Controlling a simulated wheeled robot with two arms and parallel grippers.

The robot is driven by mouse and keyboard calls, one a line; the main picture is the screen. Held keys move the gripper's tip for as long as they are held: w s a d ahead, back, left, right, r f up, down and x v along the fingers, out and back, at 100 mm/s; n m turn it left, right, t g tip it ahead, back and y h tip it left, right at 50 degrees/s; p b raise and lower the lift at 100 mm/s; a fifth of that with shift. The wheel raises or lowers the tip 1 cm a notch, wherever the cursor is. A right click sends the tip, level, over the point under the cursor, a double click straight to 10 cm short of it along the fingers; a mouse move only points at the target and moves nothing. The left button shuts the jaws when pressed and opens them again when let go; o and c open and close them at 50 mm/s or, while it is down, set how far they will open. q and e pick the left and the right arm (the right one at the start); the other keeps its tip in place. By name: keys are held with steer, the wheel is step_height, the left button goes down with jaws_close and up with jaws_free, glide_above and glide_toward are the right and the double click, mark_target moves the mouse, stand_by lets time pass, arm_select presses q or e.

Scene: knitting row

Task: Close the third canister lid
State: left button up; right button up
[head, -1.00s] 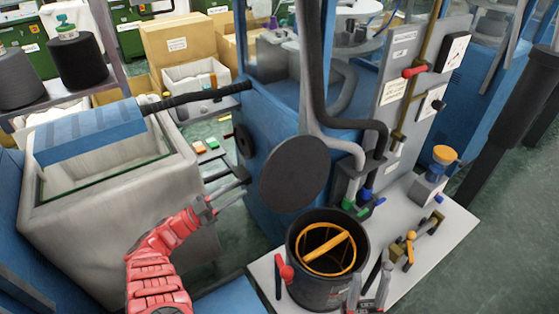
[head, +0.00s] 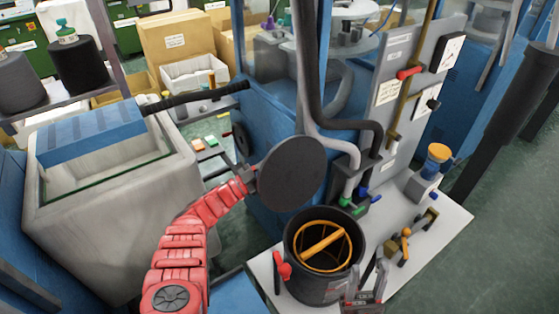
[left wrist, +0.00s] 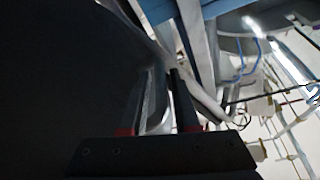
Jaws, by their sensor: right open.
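One dark canister (head: 300,268) stands on the light platform, its mouth uncovered, with an orange ring and crossbar (head: 325,246) inside. A dark round lid (head: 291,174) stands steeply tilted above and behind it. My left gripper (left wrist: 165,95), on the red arm, is at the lid's left edge. Its fingers are apart, and the lid partly hides them in the head view. A large dark surface, apparently the lid, fills the left of the left wrist view; contact cannot be told. My right gripper (head: 367,285) is open and empty, just right of the canister.
A red-knobbed lever (head: 282,265) is at the canister's left side. Grey and black hoses (head: 312,90) hang behind the lid. A large grey bin (head: 110,220) is at the left.

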arm_select(q)
jaws_close()
stand_by(1.4)
